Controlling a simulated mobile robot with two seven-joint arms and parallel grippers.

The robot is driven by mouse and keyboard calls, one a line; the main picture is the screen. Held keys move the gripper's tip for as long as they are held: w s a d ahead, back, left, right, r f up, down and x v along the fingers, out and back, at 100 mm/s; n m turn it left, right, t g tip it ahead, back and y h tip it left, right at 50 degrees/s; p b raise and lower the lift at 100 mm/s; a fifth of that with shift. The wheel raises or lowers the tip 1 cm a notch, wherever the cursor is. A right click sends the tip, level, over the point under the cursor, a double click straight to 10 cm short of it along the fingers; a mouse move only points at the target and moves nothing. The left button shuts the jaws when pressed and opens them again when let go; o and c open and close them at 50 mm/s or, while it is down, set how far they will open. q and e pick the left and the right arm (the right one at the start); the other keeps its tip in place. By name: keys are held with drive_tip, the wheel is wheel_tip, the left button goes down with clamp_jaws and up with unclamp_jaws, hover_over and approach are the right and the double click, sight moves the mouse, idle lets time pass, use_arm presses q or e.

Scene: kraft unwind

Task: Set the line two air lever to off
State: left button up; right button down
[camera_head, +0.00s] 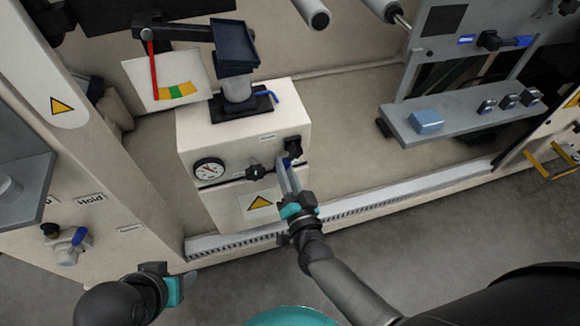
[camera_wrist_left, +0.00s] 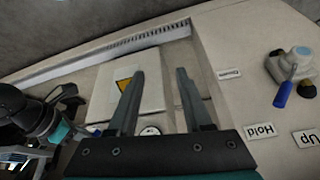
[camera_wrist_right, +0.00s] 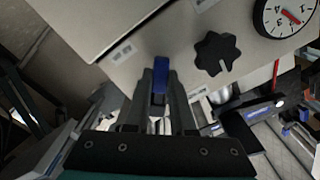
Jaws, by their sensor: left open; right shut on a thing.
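A blue lever (camera_head: 287,161) is on the front of a cream box (camera_head: 240,137), near its right edge. It also shows in the right wrist view (camera_wrist_right: 160,74), standing between my fingertips. My right gripper (camera_head: 284,167) is shut on this lever; its fingers hide part of the lever and its valve. I cannot read the small label near it, so I cannot tell the line number. My left gripper is open and empty in the left wrist view (camera_wrist_left: 159,75), apart from the panel; in the head view its wrist is low on the left.
The box front carries a black knob (camera_wrist_right: 216,54) and a round gauge (camera_head: 209,170). Another blue lever (camera_head: 80,236) is on the left panel near a Hold label (camera_head: 90,200). A blue-handled valve (camera_head: 268,97) is on top of the box. A grey shelf (camera_head: 460,125) is at right.

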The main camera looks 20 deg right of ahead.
drive_tip(key=m, duration=0.1)
drive_tip(key=a+r+m, duration=0.1)
drive_tip(key=shift+m+p, duration=0.3)
drive_tip(key=shift+m, duration=0.1)
drive_tip(key=m, duration=0.1)
drive_tip(key=r+m, duration=0.1)
drive_tip(key=shift+a+m, duration=0.2)
drive_tip(key=shift+m, duration=0.2)
drive_tip(key=shift+a+r+m+p, duration=0.1)
drive_tip(key=shift+r+m+p, duration=0.25)
drive_tip(key=shift+m, duration=0.35)
drive_tip(key=shift+r+m, duration=0.35)
drive_tip(key=shift+m, duration=0.85)
use_arm(q)
drive_tip(key=shift+g, duration=0.3)
wheel_tip(320, 180, down, 4)
drive_tip(key=shift+w+f, duration=0.1)
drive_tip(key=shift+f+p, duration=0.15)
drive_tip(key=shift+p, duration=0.15)
use_arm(e)
drive_tip(key=shift+r+m, duration=0.15)
drive_tip(key=shift+m, duration=0.25)
drive_tip(key=c, duration=0.8)
unclamp_jaws()
use_arm(q)
drive_tip(key=shift+s, duration=0.2)
use_arm(e)
drive_tip(key=shift+o, duration=0.2)
